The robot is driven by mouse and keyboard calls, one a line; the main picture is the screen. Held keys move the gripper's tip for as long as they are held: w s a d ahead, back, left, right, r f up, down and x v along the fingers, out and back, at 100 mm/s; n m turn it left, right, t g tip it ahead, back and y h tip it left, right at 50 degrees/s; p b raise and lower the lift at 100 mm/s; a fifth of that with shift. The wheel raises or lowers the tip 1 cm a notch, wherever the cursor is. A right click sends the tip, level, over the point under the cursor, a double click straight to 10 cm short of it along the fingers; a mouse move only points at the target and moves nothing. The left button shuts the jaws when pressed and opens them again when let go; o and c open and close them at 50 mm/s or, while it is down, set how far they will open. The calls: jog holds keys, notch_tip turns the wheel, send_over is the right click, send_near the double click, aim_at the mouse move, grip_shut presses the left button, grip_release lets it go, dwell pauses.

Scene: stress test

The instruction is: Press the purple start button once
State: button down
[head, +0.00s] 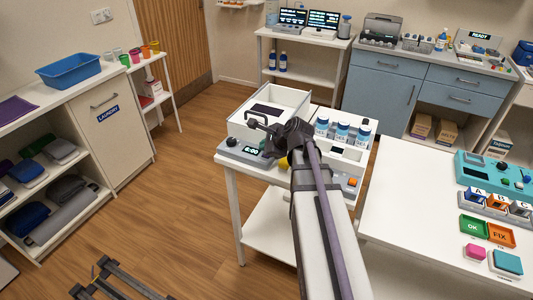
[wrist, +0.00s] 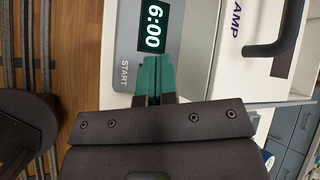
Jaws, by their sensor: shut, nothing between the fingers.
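A grey control panel (head: 232,154) with a lit 6:00 display (head: 251,150) sits at the front of a white box-shaped machine on a white table. In the wrist view the panel (wrist: 124,40) shows its 6:00 display (wrist: 153,28) and the word START (wrist: 124,75). I cannot make out the purple start button in either view; my fingers or arm may hide it. My gripper (wrist: 154,75) is shut and empty, its teal fingertips over the panel beside the display and START label. In the head view my gripper (head: 268,148) is mostly hidden by my wrist. I cannot tell whether it touches the panel.
The white machine (head: 285,104) has a black handle (head: 255,122), also close in the wrist view (wrist: 270,40). Bottles with blue caps (head: 342,130) stand right of my arm. Another white table (head: 405,205) with coloured buttons is at the right. Open floor lies left.

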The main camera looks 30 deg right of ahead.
jog(key=shift+f+b, duration=0.4)
jog(key=shift+b, duration=0.05)
dwell(0.6)
jog(key=shift+r+p, duration=0.9)
jog(key=shift+p, duration=0.05)
notch_tip(320, 180, up, 5)
jog(key=p, duration=0.5)
jog(key=shift+r, duration=0.1)
